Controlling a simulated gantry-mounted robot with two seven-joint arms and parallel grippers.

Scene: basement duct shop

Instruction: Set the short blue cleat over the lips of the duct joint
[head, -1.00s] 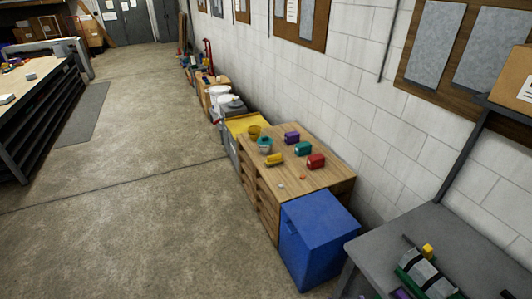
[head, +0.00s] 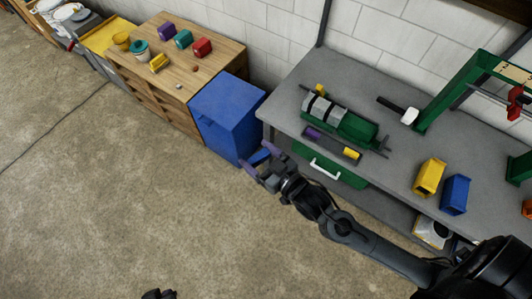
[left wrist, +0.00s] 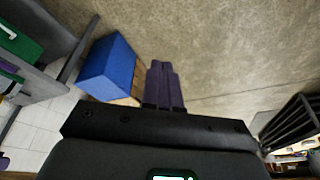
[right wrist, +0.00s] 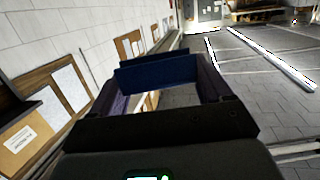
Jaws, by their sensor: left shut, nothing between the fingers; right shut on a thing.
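My right gripper (head: 262,168) is shut on the short blue cleat (head: 261,154), above the floor in front of the grey bench. In the right wrist view the cleat (right wrist: 155,72) spans crosswise between the purple fingers. The duct joint (head: 324,108), grey sections with dark bands, lies in a green holder (head: 358,128) on the bench, up and right of my right gripper and apart from it. Its lips are too small to make out. My left gripper (left wrist: 163,85) is shut and empty in the left wrist view, its purple fingers together.
A blue bin (head: 226,115) and wooden cabinet (head: 200,70) stand left.

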